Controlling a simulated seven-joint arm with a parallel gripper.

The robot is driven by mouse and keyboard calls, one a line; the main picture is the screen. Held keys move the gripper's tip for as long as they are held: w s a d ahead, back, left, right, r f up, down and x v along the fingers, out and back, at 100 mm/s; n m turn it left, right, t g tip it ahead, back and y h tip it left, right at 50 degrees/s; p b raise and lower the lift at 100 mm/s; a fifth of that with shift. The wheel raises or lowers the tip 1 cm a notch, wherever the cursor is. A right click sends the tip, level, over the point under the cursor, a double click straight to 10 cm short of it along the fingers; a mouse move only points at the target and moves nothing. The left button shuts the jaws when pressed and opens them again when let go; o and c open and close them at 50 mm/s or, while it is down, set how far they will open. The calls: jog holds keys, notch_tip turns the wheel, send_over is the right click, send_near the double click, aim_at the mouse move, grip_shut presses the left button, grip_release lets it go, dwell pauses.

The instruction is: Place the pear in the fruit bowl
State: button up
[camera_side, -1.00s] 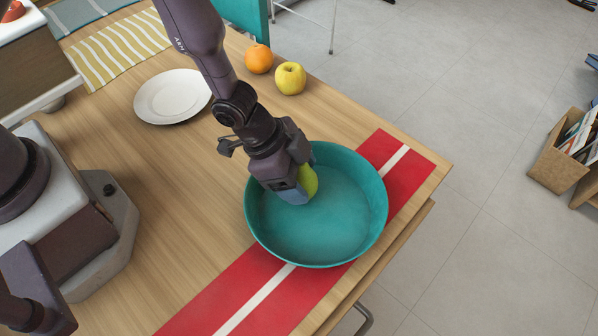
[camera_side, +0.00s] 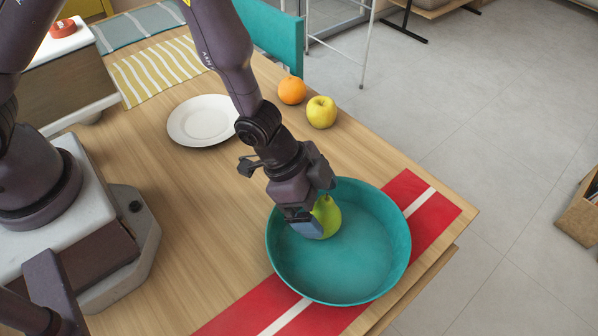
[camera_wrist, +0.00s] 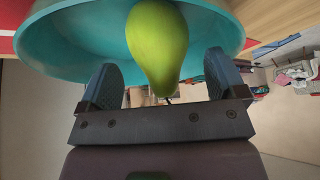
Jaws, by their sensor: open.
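The green pear (camera_side: 327,212) is inside the teal fruit bowl (camera_side: 390,262), near its left inner wall. My gripper (camera_side: 313,226) reaches down into the bowl beside the pear and partly hides it. In the wrist view, the pear (camera_wrist: 157,45) is between and just beyond my two fingers. The fingers are spread, with gaps on both sides of the pear, so my gripper is open. The bowl wall (camera_wrist: 75,45) shows behind the pear.
The bowl stands on a red runner with a white stripe (camera_side: 420,203) near the table edge. A yellow apple (camera_side: 321,112), an orange (camera_side: 292,90) and an empty white plate (camera_side: 203,121) sit farther back. The wood around the plate is bare.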

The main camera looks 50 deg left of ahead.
jog(key=v, duration=0.9)
jog(key=shift+a+r, duration=0.15)
jog(key=shift+r, duration=0.2)
jog(key=shift+s+a, duration=0.1)
jog(key=shift+s, duration=0.05)
jog(key=a+r+n+t+y, duration=0.3)
jog(key=a+r+n+y, duration=0.25)
jog(key=a+r, duration=0.65)
jog(key=s+a+r+n, duration=0.5)
jog(key=s+r, duration=0.3)
jog(key=s, duration=0.3)
jog(key=shift+a+r+n+g, duration=0.15)
jog(key=shift+r+n+g, duration=0.15)
jog(key=shift+r+n, duration=0.15)
